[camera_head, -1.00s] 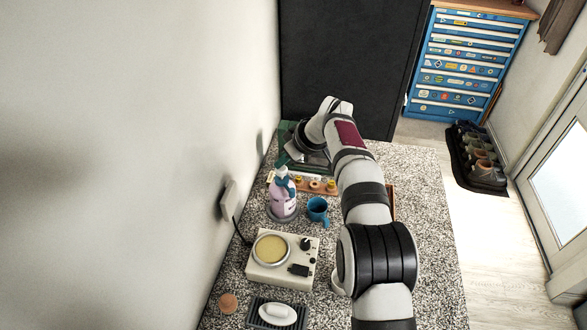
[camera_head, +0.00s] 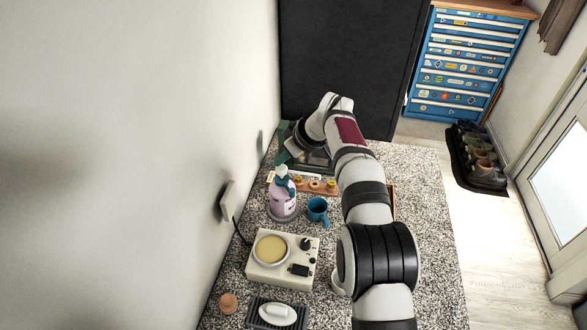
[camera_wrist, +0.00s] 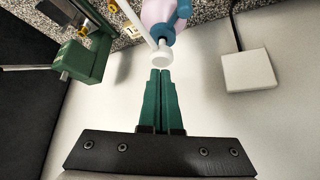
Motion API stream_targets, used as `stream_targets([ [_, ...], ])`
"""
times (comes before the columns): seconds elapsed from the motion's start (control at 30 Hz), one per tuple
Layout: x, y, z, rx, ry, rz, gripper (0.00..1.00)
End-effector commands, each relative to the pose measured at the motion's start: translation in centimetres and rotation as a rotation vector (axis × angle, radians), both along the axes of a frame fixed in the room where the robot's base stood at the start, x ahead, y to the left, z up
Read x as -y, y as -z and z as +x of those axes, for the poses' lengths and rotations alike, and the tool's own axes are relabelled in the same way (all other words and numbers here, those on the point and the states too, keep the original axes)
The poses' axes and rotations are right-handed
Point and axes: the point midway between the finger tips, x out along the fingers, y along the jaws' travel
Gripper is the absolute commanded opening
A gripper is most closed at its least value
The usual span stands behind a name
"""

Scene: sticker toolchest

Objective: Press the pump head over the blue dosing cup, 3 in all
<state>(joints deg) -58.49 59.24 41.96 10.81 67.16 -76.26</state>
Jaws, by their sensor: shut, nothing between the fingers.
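The pump bottle (camera_head: 283,203) is pale pink with a teal collar and stands upright on the counter by the wall. Its white pump head (camera_head: 281,171) shows on top, and in the wrist view the round white head (camera_wrist: 162,59) is at upper centre. The blue dosing cup (camera_head: 318,208) stands just right of the bottle, its handle toward the front; it is out of the wrist view. My gripper (camera_wrist: 160,73) is shut and empty, its green fingertips together right beside the pump head in the picture. I cannot tell whether they touch it.
A white hot-plate device (camera_head: 262,277) stands in front of the bottle, with a soap dish (camera_head: 256,320) nearer. A green metal stand (camera_wrist: 83,60) is close to my gripper's left in the wrist view. A wall outlet (camera_head: 228,200) is left of the bottle.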

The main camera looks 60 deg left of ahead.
Motion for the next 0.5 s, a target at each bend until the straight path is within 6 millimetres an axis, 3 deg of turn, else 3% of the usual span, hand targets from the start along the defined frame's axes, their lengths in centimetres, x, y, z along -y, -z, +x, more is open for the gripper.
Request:
stream_targets([
  [0.5,0.0,1.9,0.0,-0.001,0.000,-0.001,0.00],
])
